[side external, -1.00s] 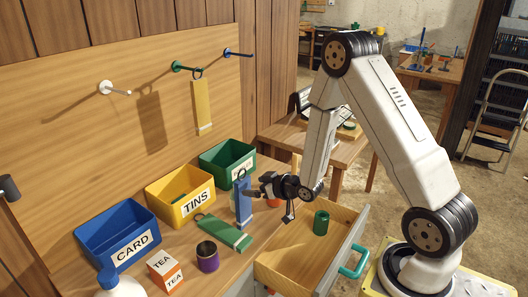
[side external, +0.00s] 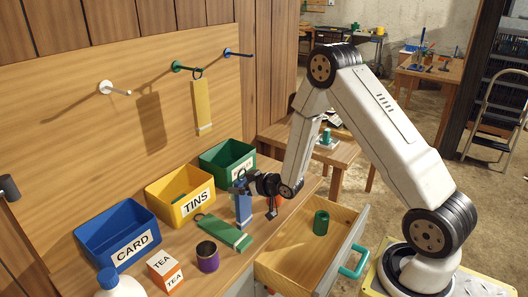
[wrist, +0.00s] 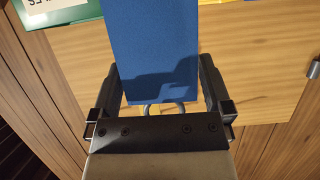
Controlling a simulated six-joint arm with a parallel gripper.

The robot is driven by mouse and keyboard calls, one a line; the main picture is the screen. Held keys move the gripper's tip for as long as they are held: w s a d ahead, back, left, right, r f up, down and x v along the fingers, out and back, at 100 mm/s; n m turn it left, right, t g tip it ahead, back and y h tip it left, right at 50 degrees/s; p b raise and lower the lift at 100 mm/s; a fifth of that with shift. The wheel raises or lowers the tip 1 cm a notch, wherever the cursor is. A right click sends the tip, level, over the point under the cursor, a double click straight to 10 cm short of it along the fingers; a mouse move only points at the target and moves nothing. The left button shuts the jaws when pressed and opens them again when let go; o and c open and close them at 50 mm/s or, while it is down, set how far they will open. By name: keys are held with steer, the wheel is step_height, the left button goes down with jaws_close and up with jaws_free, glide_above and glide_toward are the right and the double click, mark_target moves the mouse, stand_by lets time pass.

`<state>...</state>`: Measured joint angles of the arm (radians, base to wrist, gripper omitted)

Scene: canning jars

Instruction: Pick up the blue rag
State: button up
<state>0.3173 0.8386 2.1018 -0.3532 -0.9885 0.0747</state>
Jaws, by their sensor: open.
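The blue rag (side external: 243,209) is a flat upright strip with a ring at its top, at the far side of the worktop in front of the green bin. What holds it up is hidden. My gripper (side external: 254,184) is at its upper part, coming from the right. In the wrist view the blue rag (wrist: 152,45) lies between the two fingers of my gripper (wrist: 160,78), which are spread apart.
A green rag (side external: 222,234) lies flat on the worktop, and a yellow rag (side external: 201,103) hangs from a wall peg. Blue, yellow and green bins line the back. An open drawer (side external: 290,273) holding a green can (side external: 321,222) is below my arm.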

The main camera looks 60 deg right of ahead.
steer(key=shift+x, duration=1)
jaws_close()
step_height(320, 180, up, 10)
stand_by(0.8)
stand_by(0.5)
